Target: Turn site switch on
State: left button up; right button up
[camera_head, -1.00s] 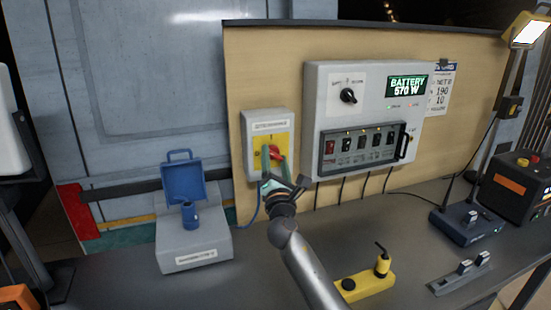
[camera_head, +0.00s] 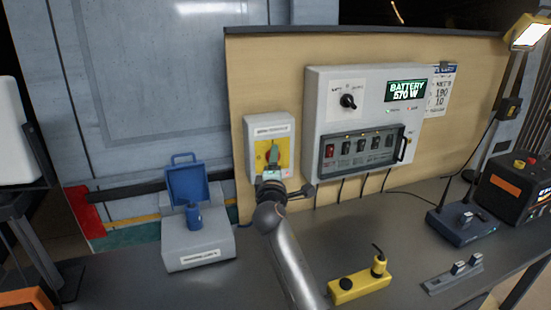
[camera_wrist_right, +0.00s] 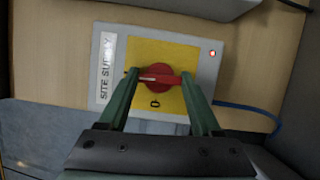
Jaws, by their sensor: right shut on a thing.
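The site supply switch is a grey box (camera_head: 283,121) with a yellow plate (camera_head: 256,149) on the wooden panel. In the right wrist view its red rotary knob (camera_wrist_right: 152,78) sits on the yellow plate (camera_wrist_right: 170,48), its handle lying along the box's long direction, towards the label (camera_wrist_right: 106,70). A small red light (camera_wrist_right: 212,53) glows at a corner of the box. My right gripper (camera_wrist_right: 160,76) is shut on the knob, a green finger on each side. In the head view my right gripper (camera_head: 273,157) hides the knob. My left gripper is not in view.
To the right is a larger grey panel (camera_head: 312,85) with a battery display and several small switches. A grey box with a raised blue lid (camera_head: 186,185) stands left of my arm. A yellow unit (camera_head: 360,286) and a blue radio-like device (camera_head: 465,228) stand on the desk (camera_head: 410,215).

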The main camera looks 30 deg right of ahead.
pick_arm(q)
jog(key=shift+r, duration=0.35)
pick_arm(e)
jog(key=shift+m, duration=0.5)
jog(key=o, duration=1.4)
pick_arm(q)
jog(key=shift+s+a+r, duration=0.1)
pick_arm(e)
jog(key=shift+s, duration=0.1)
